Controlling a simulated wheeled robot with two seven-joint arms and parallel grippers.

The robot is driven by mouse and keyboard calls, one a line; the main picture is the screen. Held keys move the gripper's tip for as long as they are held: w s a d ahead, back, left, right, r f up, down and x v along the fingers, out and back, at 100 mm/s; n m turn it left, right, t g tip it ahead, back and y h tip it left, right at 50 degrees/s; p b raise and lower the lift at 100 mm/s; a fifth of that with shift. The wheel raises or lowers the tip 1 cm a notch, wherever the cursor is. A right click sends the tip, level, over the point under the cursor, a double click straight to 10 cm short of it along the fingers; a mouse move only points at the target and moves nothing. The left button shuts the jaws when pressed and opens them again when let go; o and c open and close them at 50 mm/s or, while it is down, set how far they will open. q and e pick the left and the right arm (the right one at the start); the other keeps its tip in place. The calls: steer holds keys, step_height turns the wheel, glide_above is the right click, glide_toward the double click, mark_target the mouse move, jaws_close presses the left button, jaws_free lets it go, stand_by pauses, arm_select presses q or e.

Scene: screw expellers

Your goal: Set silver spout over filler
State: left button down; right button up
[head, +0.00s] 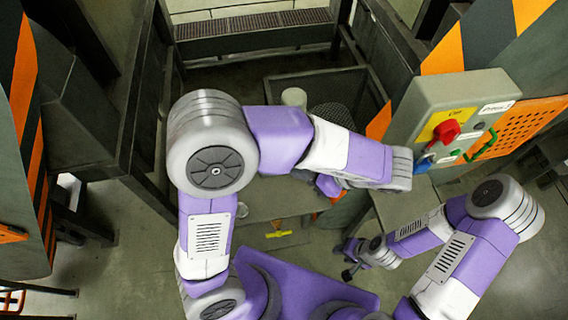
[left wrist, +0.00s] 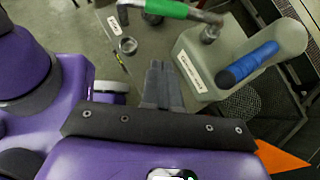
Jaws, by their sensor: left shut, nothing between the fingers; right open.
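I cannot pick out a silver spout or a filler for certain. A small round metal fitting (left wrist: 128,45) sits on a grey-green surface in the left wrist view. A pale upright cylinder (head: 294,97) stands in the framed bay behind my left arm in the head view. My left gripper (left wrist: 160,68) is shut and empty in the left wrist view, apart from the fitting. In the head view it is largely hidden by my own left arm. My right gripper (head: 348,268) is low in the head view, small and dark, with its fingers apart and nothing seen between them.
A control box (head: 445,115) with a red knob (head: 446,131) and green handle (head: 485,147) stands at right. In the left wrist view a blue handle (left wrist: 247,63) and a green handle (left wrist: 180,10) stand close to my left gripper. A yellow handle (head: 279,234) sits low.

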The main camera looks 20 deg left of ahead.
arm_select(q)
steer(key=w+a+f, duration=0.1)
steer(key=a+f, duration=0.4)
steer(key=a, duration=0.5)
steer(key=shift+a+f+p, duration=0.2)
steer(key=shift+a+p, duration=0.1)
steer(key=shift+a, duration=0.1)
steer(key=shift+w, duration=0.15)
